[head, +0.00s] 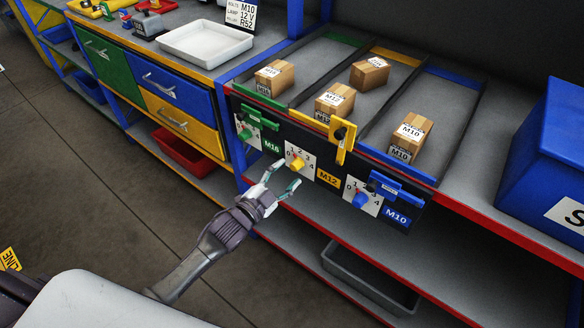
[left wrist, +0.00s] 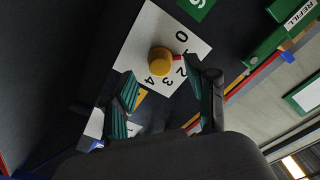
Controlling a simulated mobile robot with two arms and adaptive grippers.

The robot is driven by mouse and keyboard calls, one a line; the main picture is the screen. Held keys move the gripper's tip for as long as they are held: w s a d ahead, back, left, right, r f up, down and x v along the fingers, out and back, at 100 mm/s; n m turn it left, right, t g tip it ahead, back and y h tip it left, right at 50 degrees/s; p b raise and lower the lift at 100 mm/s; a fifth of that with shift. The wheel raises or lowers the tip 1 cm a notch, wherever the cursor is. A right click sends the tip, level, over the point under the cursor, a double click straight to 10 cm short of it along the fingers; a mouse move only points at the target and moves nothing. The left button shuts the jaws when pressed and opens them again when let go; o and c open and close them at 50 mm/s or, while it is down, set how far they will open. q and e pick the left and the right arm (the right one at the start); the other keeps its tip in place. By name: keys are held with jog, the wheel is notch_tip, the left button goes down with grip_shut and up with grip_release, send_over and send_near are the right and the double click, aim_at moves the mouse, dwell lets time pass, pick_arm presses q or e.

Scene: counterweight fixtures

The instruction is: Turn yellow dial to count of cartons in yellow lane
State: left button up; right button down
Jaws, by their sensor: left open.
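The yellow dial (head: 296,163) sits on a white numbered plate on the black front panel, beside the M12 tag (head: 327,178). It also shows in the left wrist view (left wrist: 160,61), where a red mark on its side points right, toward the 1 and 2; a finger partly covers the numbers there. The yellow lane, with a yellow back edge (head: 396,56), holds two cartons: a front one (head: 334,102) and a rear one (head: 369,73). My left gripper (head: 286,174) is open and empty just in front of the dial, fingers spread to either side. My right gripper is out of view.
A green dial (head: 245,134) and a blue dial (head: 361,200) flank the yellow one. A yellow latch (head: 342,140) juts out above it. The green lane carton (head: 274,77) and blue lane carton (head: 409,137) stand behind. A blue bin (head: 548,150) is at right.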

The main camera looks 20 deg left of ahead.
aim_at(293, 169)
pick_arm(q)
jog(key=shift+x, duration=1.5)
grip_shut()
